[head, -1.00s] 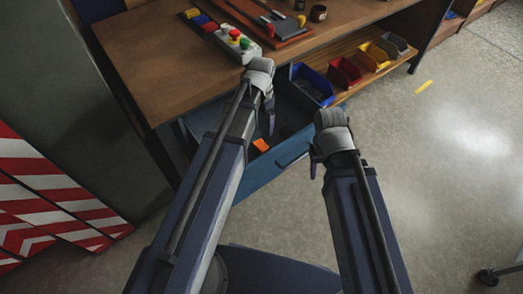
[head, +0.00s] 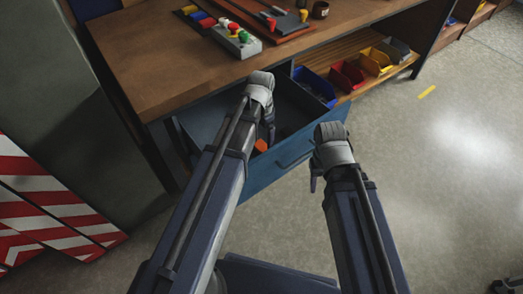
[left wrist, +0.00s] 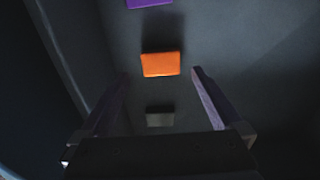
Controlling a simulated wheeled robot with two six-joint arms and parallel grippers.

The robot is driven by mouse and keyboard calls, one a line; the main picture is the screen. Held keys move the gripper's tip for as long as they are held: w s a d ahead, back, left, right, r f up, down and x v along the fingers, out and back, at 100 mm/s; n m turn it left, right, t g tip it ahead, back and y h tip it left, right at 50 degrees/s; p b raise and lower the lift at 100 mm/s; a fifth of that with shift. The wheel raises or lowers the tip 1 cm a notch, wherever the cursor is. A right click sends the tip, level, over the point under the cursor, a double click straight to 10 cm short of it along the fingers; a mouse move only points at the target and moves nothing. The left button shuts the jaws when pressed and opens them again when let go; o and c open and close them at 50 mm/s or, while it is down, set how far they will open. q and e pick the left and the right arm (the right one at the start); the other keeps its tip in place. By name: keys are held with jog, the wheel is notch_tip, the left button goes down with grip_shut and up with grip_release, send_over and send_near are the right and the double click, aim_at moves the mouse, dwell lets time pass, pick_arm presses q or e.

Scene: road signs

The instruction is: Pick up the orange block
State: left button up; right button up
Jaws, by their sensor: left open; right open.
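The orange block (left wrist: 160,64) lies on the dark floor of the open drawer. In the left wrist view it sits just beyond and between the fingertips of my left gripper (left wrist: 160,75), which is open and empty. In the head view the orange block (head: 261,146) shows beside my left gripper (head: 268,138), which reaches down into the blue drawer (head: 290,160). My right gripper (head: 314,180) hangs outside, in front of the drawer; its fingers are partly hidden by its wrist.
A purple block (left wrist: 149,3) and a dark grey block (left wrist: 160,117) lie in line with the orange one. The drawer wall (left wrist: 60,60) runs close on the left. A workbench (head: 160,60) overhangs the drawer. Blue, red and yellow bins (head: 346,75) stand on a shelf at right.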

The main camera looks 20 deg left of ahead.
aim_at(262, 146)
pick_arm(q)
jog(key=shift+w+f+b, duration=0.1)
jog(key=shift+f+b, duration=2.55)
jog(key=shift+r, duration=0.1)
jog(key=c, duration=1.4)
jog(key=shift+r, duration=0.1)
notch_tip(262, 146, up, 10)
jog(key=p, duration=1)
